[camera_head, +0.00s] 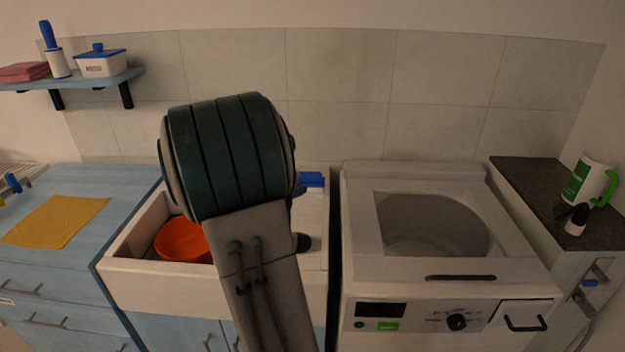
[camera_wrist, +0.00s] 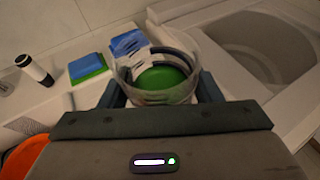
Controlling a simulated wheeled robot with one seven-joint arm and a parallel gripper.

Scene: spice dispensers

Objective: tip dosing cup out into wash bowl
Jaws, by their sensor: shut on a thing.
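My gripper (camera_wrist: 161,92) is shut on a clear, round dosing cup (camera_wrist: 122,76), with one finger on each side, in the wrist view. Something green (camera_wrist: 160,78) shows inside the cup at its bottom; I cannot tell whether it is liquid or the base. The orange wash bowl (camera_head: 182,241) sits in the white sink at the left of my arm in the head view. Its edge also shows in the lower left of the wrist view (camera_wrist: 24,160). The cup is apart from the bowl, up and to its right in the wrist view. My arm hides the gripper and cup in the head view.
A blue-and-green sponge (camera_wrist: 88,68) and a black-and-white item (camera_wrist: 35,70) are on the sink's back ledge. A blue-and-white item (camera_wrist: 128,44) is behind the cup. The open-topped washer (camera_head: 435,225) stands right of the sink. A yellow cloth (camera_head: 54,221) lies on the left counter.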

